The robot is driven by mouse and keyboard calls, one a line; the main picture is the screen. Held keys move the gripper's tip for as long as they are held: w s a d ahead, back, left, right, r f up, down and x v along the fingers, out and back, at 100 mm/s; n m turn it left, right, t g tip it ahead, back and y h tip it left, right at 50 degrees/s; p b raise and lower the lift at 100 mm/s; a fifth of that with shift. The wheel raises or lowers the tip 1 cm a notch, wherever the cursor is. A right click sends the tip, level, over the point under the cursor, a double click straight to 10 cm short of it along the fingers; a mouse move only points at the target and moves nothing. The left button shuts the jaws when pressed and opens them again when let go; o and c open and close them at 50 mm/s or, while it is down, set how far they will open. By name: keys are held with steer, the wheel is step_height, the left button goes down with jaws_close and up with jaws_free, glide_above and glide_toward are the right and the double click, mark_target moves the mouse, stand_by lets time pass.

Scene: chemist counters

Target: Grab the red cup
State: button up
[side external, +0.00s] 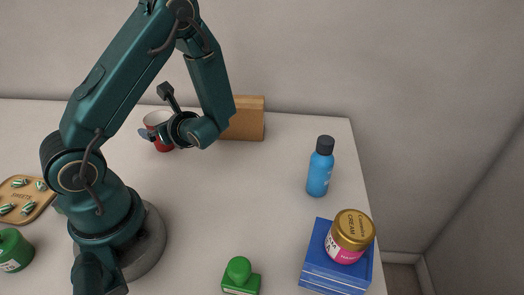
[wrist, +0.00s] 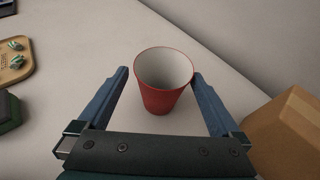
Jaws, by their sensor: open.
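The red cup (wrist: 161,97) stands upright on the counter, with a pale inside. In the wrist view it lies between the two fingers of my open gripper (wrist: 160,82), nearer the right finger, with a wider gap to the left one. I cannot tell whether the right finger touches it. In the side view the cup (side external: 164,147) is partly hidden behind my gripper (side external: 153,133).
A blue bottle (side external: 320,168) and a gold-lidded jar (side external: 350,236) on blue boxes (side external: 318,262) are at the right. The middle counter is clear.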

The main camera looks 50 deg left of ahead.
mark_target(156, 123)
steer(key=shift+f+x, duration=0.15)
steer(key=shift+x, duration=1.35)
steer(key=shift+f+x, duration=0.1)
steer(key=shift+x, duration=1.35)
steer(key=shift+w+d, duration=0.15)
steer(key=shift+w, duration=0.05)
steer(key=shift+c, duration=0.3)
steer(key=c, duration=1)
